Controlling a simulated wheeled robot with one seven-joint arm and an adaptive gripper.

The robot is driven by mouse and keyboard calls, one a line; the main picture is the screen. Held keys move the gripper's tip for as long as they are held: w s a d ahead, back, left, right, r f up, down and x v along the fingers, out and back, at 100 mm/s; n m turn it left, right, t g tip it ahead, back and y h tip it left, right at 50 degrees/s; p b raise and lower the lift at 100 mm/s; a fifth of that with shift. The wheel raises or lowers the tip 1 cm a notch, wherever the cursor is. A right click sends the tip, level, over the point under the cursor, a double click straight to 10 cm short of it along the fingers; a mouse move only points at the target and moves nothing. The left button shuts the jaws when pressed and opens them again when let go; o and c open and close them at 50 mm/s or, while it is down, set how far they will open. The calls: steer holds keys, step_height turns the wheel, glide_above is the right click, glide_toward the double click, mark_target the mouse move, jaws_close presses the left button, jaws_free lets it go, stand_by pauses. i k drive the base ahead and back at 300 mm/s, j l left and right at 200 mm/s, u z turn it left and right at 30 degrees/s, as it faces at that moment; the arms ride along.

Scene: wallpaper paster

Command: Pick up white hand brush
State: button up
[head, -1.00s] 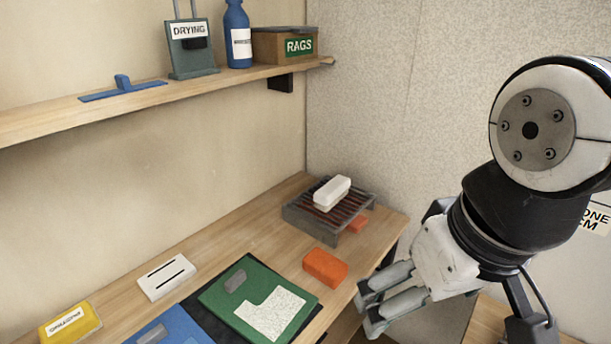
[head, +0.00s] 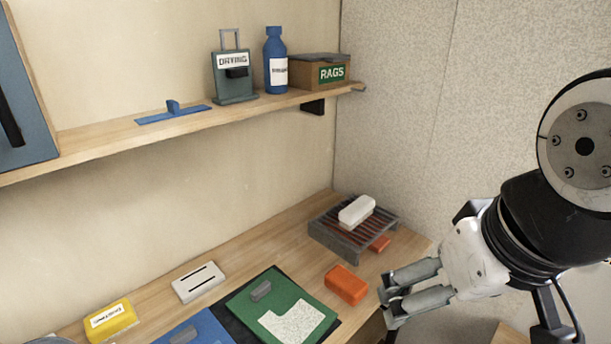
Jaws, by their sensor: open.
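A white block with rounded edges, which looks like the white hand brush (head: 357,210), lies on top of a dark slatted rack (head: 326,238) at the back right of the bench. Its underside and any bristles cannot be made out. My gripper (head: 388,303) is at the lower right, past the bench's right end, with its fingers pointing left. It is open and empty. It is nearer to me than the rack and apart from the brush.
An orange block (head: 346,285) lies on the bench between my gripper and a green board (head: 270,306). A white slotted block (head: 198,281) and a yellow block (head: 111,318) are farther left. The shelf (head: 90,153) overhangs the back.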

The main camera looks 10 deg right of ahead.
mark_target(350, 216)
steer(key=i+j+z, duration=0.15)
steer(key=i, duration=0.35)
steer(key=i+j+z, duration=0.15)
steer(key=i, duration=0.3)
